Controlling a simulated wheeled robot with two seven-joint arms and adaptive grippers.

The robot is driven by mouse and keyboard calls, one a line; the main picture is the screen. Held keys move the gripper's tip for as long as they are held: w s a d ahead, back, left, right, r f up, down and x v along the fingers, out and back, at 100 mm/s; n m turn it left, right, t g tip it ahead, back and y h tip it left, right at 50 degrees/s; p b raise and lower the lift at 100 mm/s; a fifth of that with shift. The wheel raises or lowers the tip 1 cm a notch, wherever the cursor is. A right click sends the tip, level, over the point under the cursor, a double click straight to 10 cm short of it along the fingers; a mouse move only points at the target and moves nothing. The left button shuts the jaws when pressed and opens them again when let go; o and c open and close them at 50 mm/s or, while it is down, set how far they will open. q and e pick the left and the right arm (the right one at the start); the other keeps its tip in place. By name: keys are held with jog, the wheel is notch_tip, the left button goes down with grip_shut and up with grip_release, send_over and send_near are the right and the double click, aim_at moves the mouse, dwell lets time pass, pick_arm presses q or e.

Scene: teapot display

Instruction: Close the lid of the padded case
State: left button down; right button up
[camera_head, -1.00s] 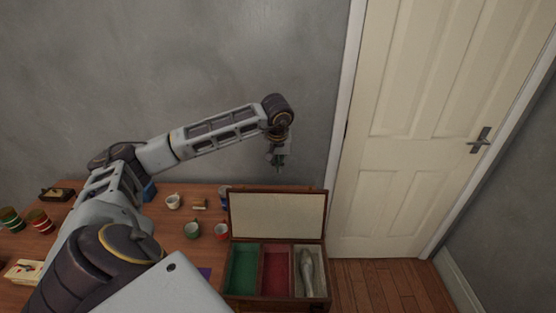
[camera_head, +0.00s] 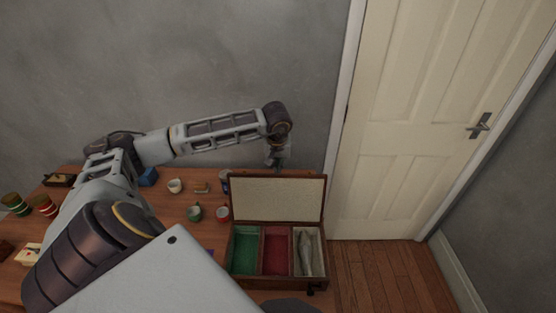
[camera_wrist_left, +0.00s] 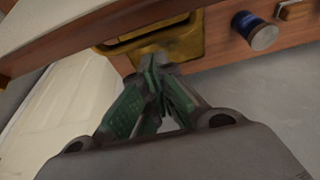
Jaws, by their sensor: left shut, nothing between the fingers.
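The padded case (camera_head: 230,278) stands open on the table, its lid (camera_head: 278,198) tilted up along the back edge with the pale lining facing me. Its compartments are green, red and pale, and the pale one holds a grey, elongated object (camera_head: 306,252). My left gripper (camera_head: 278,164) points down just behind the lid's top edge, which hides its fingertips. In the left wrist view the shut, empty fingers (camera_wrist_left: 154,72) are close to a brass fitting (camera_wrist_left: 180,43) on brown wood; I cannot tell if they touch.
A white cup (camera_head: 175,186) and a blue box (camera_head: 148,177) are further back. A grey wall rises behind the table; a door (camera_head: 400,200) is at right.

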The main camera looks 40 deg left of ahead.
jog(key=shift+a+r, duration=0.1)
jog(key=shift+a, duration=0.5)
jog(key=shift+s+d, duration=0.1)
jog(key=d, duration=0.2)
jog(key=d+f+b, duration=0.1)
jog(key=shift+s+f, duration=0.1)
jog(key=shift+s, duration=0.2)
jog(key=shift+f, duration=0.1)
